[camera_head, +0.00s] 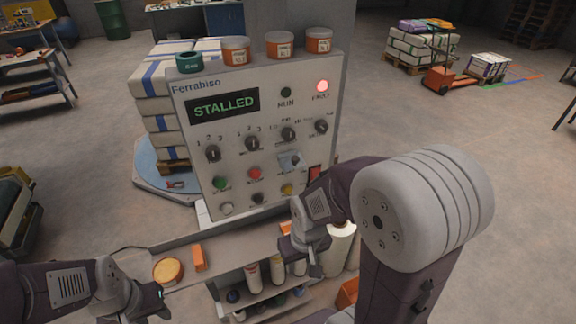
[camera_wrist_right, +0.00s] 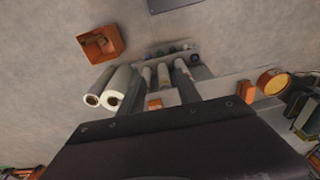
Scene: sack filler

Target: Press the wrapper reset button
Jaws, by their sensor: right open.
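The grey control panel (camera_head: 262,110) faces me, labelled Ferrabiso, with a display (camera_head: 223,106) reading STALLED and a red lamp (camera_head: 322,86) lit. Below its knobs are a green button (camera_head: 221,183), a red button (camera_head: 254,173), a white button (camera_head: 227,208), a black button (camera_head: 258,198) and a yellow button (camera_head: 287,190). Their labels are too small to read, so I cannot tell which is the wrapper reset. My right gripper (camera_head: 302,258) is open, below and in front of the panel, apart from the buttons. My left gripper (camera_head: 158,303) is at the lower left; its jaws are unclear.
A shelf unit (camera_head: 190,236) below the panel bears a round orange-rimmed tub (camera_head: 168,270), an orange block (camera_head: 199,257) and bottles. White rolls (camera_wrist_right: 106,92) and an orange bin (camera_wrist_right: 101,44) show in the right wrist view. Several jars stand on the panel; stacked sacks (camera_head: 155,107) are behind.

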